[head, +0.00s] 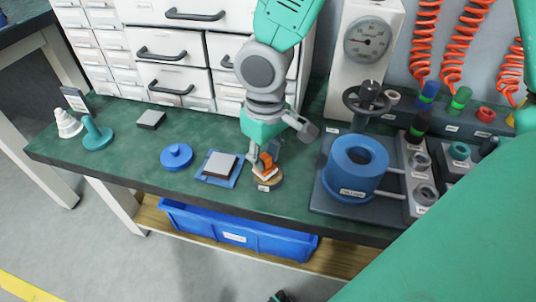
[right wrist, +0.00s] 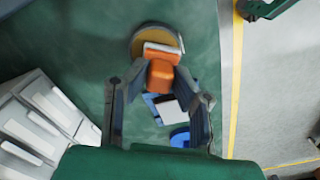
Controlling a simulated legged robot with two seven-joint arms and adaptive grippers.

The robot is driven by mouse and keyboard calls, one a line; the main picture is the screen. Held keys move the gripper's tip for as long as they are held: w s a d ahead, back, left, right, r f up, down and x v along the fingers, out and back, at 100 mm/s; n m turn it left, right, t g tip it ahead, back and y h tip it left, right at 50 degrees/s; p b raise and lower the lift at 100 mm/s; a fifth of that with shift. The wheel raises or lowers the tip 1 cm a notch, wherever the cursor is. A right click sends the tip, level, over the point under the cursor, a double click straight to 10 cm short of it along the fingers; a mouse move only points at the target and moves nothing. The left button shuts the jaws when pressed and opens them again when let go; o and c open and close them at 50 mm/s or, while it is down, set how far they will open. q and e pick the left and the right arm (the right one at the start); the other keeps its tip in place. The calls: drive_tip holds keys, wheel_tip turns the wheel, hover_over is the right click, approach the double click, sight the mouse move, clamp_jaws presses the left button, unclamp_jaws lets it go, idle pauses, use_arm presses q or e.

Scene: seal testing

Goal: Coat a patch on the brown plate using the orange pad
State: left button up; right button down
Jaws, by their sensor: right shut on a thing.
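The orange pad (head: 267,165) has an orange grip and a pale band at its far end in the right wrist view (right wrist: 161,74). My right gripper (head: 260,158) is shut on its grip, with one finger on each side in the right wrist view (right wrist: 161,82). The round brown plate (head: 272,184) lies on the bench near the front edge, and its rim shows beyond the pad in the right wrist view (right wrist: 140,40). The pad is over the plate and appears to touch it, but the contact is hidden. My left gripper is not recognisable in view.
A blue tray (head: 233,181) with a grey-topped block is just left of the plate. A blue round lid (head: 176,157) is farther left. A large blue cylinder (head: 355,170) on a dark base stands right. Drawers (head: 170,50) are behind; a blue bin (head: 240,232) sits below.

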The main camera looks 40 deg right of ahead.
drive_tip(key=shift+d+f, duration=0.2)
drive_tip(key=shift+d, duration=0.5)
drive_tip(key=shift+a+f, duration=0.1)
drive_tip(key=shift+a, duration=0.5)
use_arm(q)
drive_tip(key=shift+d+f, duration=0.1)
drive_tip(key=shift+d, duration=0.25)
use_arm(e)
drive_tip(key=shift+d+f, duration=0.25)
drive_tip(key=shift+d, duration=0.2)
use_arm(q)
drive_tip(key=shift+a, duration=0.25)
use_arm(e)
drive_tip(key=shift+a+r, duration=0.1)
drive_tip(key=shift+a, duration=0.2)
use_arm(q)
drive_tip(key=shift+d, duration=0.15)
use_arm(e)
drive_tip(key=shift+d, duration=0.15)
use_arm(q)
drive_tip(key=shift+r, duration=0.35)
